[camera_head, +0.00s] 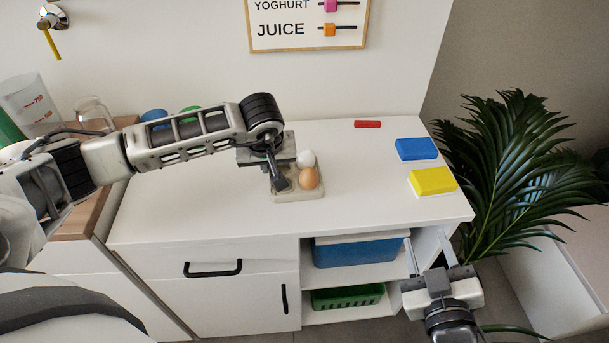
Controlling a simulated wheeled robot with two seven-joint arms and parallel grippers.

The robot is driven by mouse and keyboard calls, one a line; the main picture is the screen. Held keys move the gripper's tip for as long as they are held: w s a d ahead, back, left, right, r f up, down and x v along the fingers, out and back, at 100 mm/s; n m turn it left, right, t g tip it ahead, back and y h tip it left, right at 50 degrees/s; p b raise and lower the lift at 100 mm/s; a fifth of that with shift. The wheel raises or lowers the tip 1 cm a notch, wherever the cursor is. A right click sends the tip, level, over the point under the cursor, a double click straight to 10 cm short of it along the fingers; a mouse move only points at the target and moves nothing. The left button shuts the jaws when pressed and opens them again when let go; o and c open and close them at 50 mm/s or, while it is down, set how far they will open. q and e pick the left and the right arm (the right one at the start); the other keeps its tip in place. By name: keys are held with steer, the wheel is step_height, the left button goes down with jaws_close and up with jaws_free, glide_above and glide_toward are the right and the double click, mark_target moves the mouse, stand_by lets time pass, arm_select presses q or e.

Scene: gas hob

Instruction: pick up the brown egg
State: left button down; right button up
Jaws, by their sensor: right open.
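The brown egg (309,179) sits at the front right of a small pale egg tray (300,196) on the white counter. A white egg (306,158) is just behind it. My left gripper (280,182) reaches down over the left part of the tray, left of the brown egg. Its finger appears beside the egg, not around it; its jaw opening is hidden from this angle. The gripper also covers the tray's back left. My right gripper (432,256) is open and empty, low in front of the counter's right end, far from the eggs.
A blue block (416,149), a yellow block (432,181) and a red piece (367,124) lie on the right of the counter. A plant (515,170) stands beyond its right edge. Blue (355,252) and green (347,298) bins fill the shelves below. The counter's front left is clear.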

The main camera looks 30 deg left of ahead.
steer(key=w+a+r+n+g+y, duration=0.2)
steer(key=a+r+n+y, duration=0.8)
steer(key=a+r+n, duration=0.35)
steer(key=s+a+r+n+g+y, duration=0.35)
steer(key=a+n+g, duration=0.35)
steer(key=n, duration=0.4)
steer(key=n+g+h, duration=0.4)
steer(key=n+h, duration=1.1)
steer(key=n, duration=0.5)
glide_toward(310, 173)
steer(key=shift+x, duration=4.8)
